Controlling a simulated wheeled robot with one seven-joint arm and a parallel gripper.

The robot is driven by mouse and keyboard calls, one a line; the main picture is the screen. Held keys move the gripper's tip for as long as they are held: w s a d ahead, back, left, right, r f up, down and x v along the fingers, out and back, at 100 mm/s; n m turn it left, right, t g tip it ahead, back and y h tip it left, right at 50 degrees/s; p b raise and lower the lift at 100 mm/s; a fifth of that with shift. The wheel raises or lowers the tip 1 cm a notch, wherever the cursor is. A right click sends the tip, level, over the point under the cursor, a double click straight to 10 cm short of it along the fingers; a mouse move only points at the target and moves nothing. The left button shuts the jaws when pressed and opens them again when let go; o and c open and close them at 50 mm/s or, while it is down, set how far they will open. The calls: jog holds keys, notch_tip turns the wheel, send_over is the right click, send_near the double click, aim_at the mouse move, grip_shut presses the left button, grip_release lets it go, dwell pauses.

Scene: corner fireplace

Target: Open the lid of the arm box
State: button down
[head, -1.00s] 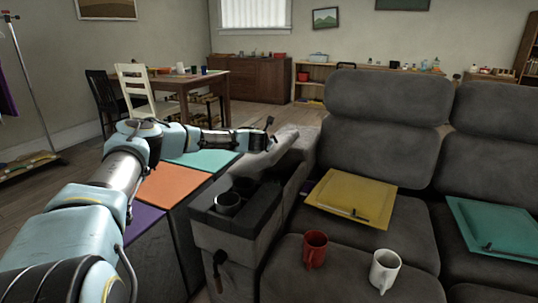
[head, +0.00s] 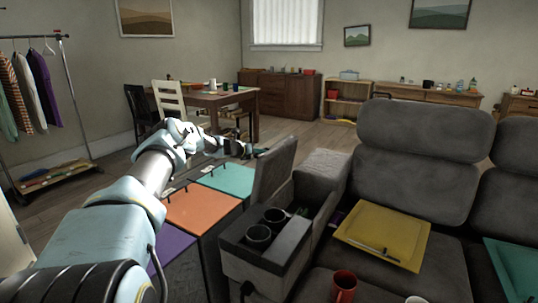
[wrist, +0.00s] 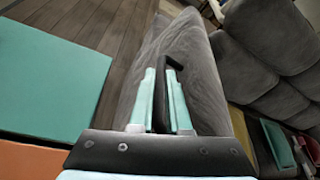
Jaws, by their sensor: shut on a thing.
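The arm box (head: 318,202) is the grey upholstered armrest compartment at the left end of the sofa. Its grey lid (head: 276,168) stands raised, nearly upright, on the box's left side. The open compartment shows dark behind the cup holders, with small items in it that I cannot make out. My gripper (head: 258,153) is at the lid's upper edge. In the wrist view, my gripper's two pale blue fingers (wrist: 160,95) are shut on the lid's black handle (wrist: 172,62). The lid's grey face (wrist: 205,85) fills the middle there.
Two cup holders (head: 258,236) sit in front of the compartment. A yellow folder-like panel (head: 385,232), a red mug (head: 343,286) and a partly cut-off white mug lie on the seats. Orange (head: 203,209) and teal (head: 228,180) topped boxes stand left of the armrest.

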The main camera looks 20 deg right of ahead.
jog(key=shift+w+a+f+n+g+h+b, duration=0.15)
jog(key=shift+w+a+f+n+h+b, duration=0.25)
jog(key=shift+w+a+b, duration=0.4)
jog(key=shift+w+a+f+n+g+h+b, duration=0.15)
jog(key=shift+w+a+f+b, duration=0.35)
jog(key=shift+b, duration=0.5)
jog(key=shift+d, duration=0.1)
jog(key=c, duration=1.2)
grip_release()
jog(key=shift+o, duration=0.2)
jog(key=shift+r, duration=0.1)
jog(key=v, duration=1)
jog(key=shift+s+a+b, duration=0.2)
jog(key=shift+a+b, duration=0.15)
jog(key=shift+b, duration=0.1)
jog(key=shift+r, duration=0.1)
